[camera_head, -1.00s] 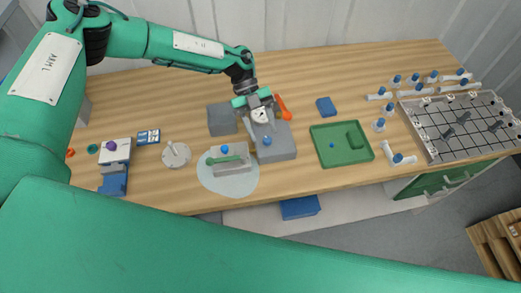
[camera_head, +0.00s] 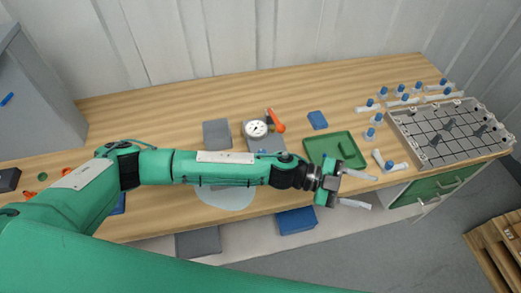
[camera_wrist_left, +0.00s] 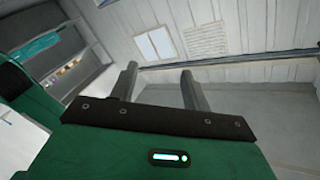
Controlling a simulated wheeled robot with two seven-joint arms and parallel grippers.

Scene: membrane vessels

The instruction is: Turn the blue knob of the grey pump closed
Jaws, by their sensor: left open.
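The grey pump (camera_head: 268,143) stands mid-table, with a round white gauge (camera_head: 256,129) and an orange handle (camera_head: 275,121) at its back. My left forearm crosses in front of the pump, hiding its lower part. I cannot make out the blue knob, which seems hidden behind the arm. My left gripper (camera_head: 357,189) is open and empty, to the right of the pump, in front of the green tray near the table's front edge. In the left wrist view, its two fingers (camera_wrist_left: 160,83) are apart with nothing between them. My right gripper is not in view.
The green tray (camera_head: 313,146) lies right of the pump. Several blue-capped tubes (camera_head: 377,118) and a gridded rack (camera_head: 407,140) are at the right. A grey block (camera_head: 217,133) stands left of the pump, a small blue box (camera_head: 317,120) behind the tray.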

